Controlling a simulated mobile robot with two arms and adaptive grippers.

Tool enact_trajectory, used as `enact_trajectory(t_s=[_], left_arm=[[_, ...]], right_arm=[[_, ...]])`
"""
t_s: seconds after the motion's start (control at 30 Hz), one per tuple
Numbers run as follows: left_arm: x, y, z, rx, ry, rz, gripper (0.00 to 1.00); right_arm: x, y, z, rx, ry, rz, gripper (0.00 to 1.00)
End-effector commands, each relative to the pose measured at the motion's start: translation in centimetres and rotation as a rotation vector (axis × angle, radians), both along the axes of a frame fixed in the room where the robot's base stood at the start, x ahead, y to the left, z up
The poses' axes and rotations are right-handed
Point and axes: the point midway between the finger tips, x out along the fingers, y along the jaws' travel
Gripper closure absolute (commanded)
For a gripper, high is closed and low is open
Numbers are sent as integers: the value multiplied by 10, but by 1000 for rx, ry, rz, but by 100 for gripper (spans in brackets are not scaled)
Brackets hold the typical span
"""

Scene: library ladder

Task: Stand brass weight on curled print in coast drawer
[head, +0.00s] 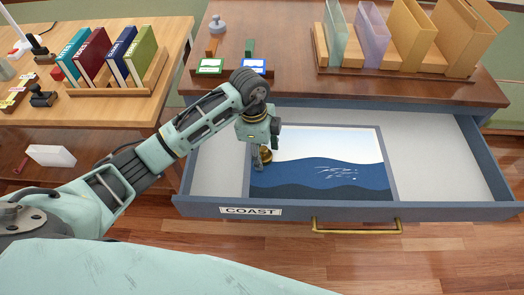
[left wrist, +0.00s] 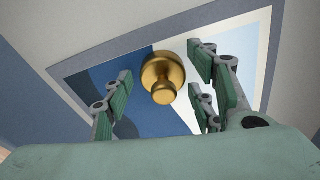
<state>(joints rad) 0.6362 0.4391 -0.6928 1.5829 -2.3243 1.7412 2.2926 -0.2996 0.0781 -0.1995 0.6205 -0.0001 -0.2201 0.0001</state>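The coast drawer (head: 430,165) is pulled open under the desk, with a label reading COAST on its front. The print (head: 345,172), with blue waves under a pale sky, lies in it and looks flat. The brass weight (head: 266,154) stands upright near the print's left edge. In the left wrist view the weight (left wrist: 163,72) rests on the print (left wrist: 130,62), its knob toward the camera. My left gripper (head: 259,160) is down at the weight. In the left wrist view its fingers (left wrist: 163,80) are spread on both sides of the weight, with gaps visible. My right gripper is out of view.
The desk top (head: 290,85) above the drawer holds stamps, coloured cards and a rack of upright folders (head: 410,45). A side table (head: 120,110) at left carries several books (head: 105,55). The drawer's right part is empty. A brass handle (head: 356,231) sticks out in front.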

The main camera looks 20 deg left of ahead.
Motion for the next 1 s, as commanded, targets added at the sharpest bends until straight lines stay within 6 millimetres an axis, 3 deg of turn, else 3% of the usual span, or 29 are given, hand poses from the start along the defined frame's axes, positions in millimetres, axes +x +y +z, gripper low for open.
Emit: enact_trajectory(t_s=[0.37, 0.47, 0.8, 1.0], left_arm=[[0, 0, 7, -1, -2, 0, 46], [1, 2, 20, -1, -3, 0, 46], [1, 10, 91, 0, -5, 0, 46], [0, 13, 117, -1, -2, -1, 46]], right_arm=[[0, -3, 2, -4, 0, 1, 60], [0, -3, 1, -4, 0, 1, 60], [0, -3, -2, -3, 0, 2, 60], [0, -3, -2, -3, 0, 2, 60]])
